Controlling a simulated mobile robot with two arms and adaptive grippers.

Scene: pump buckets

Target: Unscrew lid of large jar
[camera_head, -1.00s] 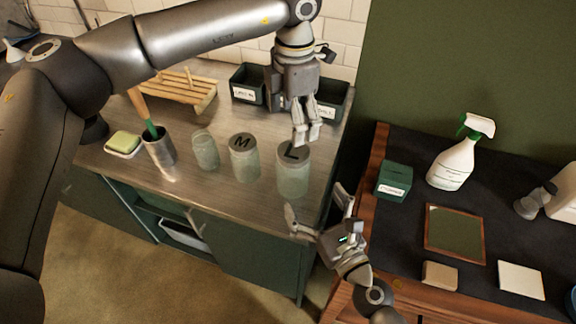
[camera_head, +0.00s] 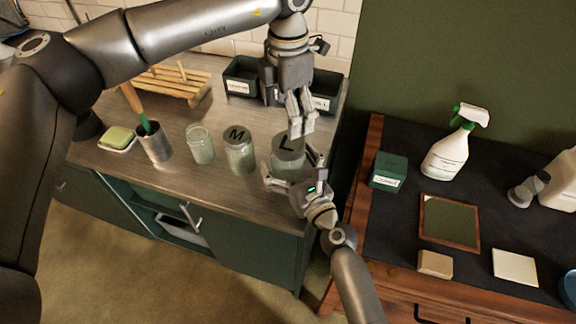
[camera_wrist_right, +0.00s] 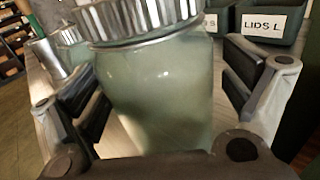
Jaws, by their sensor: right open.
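The large jar (camera_head: 287,172) is pale green glass and stands upright near the counter's right end. Its grey metal lid (camera_head: 288,143), marked L, is on top. My right gripper (camera_head: 292,168) is open with its fingers on either side of the jar body. The right wrist view shows the jar (camera_wrist_right: 160,95) between the two open fingers, with gaps on both sides and the ribbed lid edge (camera_wrist_right: 135,18) above. My left gripper (camera_head: 302,131) points down just above the lid and hides part of it. Its fingers are close together; their opening and any contact are unclear.
The M jar (camera_head: 240,158) with a lid and a smaller jar (camera_head: 200,148) without one stand left of the large jar. Two dark bins (camera_head: 241,88) are behind; one reads LIDS L (camera_wrist_right: 265,27). A gap separates the counter from the dark-topped table (camera_head: 395,225).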

